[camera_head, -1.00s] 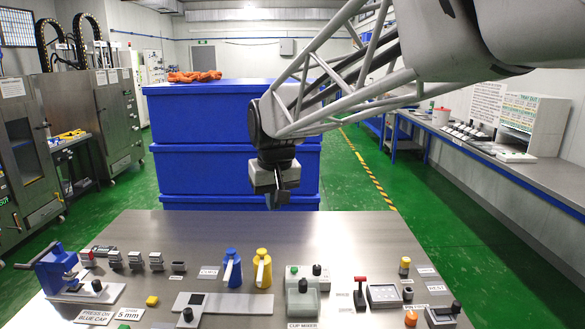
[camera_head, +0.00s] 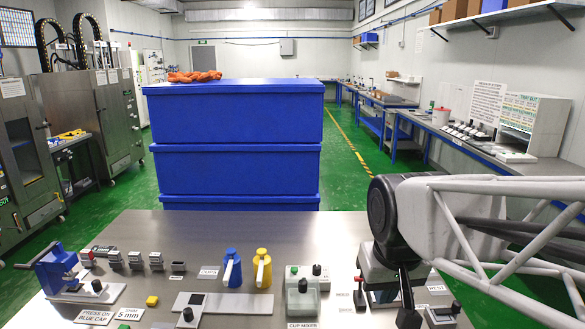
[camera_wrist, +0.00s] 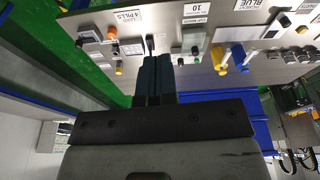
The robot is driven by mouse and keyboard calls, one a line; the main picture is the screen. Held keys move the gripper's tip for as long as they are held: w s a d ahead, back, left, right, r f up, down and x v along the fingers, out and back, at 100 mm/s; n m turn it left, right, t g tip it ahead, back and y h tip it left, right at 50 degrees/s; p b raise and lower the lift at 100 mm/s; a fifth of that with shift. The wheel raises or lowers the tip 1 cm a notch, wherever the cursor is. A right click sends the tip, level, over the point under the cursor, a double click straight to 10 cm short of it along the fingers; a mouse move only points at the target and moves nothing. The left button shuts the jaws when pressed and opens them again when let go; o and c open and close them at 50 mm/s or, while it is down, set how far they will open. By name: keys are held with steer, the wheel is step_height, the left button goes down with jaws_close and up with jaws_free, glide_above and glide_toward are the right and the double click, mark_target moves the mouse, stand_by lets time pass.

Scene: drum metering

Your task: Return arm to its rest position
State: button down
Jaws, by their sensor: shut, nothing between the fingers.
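My arm (camera_head: 480,225) reaches in from the right edge in the head view, with its dark wrist joint low over the right end of the bench. My gripper (camera_wrist: 155,65) shows in the wrist view with its two dark fingers together and nothing between them. In the head view the wrist and gripper hide part of the bench's right side, including much of the small devices there. The gripper looks to be above the bench; the exact gap cannot be told.
The steel bench (camera_head: 225,218) carries a blue press (camera_head: 55,270), blue (camera_head: 232,268) and yellow (camera_head: 262,268) dispensers, and a cup mixer (camera_head: 303,290). A red-handled lever (camera_head: 359,292) stands close left of my wrist. Stacked blue crates (camera_head: 240,125) stand behind the bench.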

steer(key=s+d+f+m, duration=0.1)
steer(key=s+d+f, duration=0.2)
steer(key=s, duration=0.4)
steer(key=shift+s+d+f, duration=0.25)
steer(key=shift+d+f, duration=0.05)
steer(key=shift+f, duration=0.35)
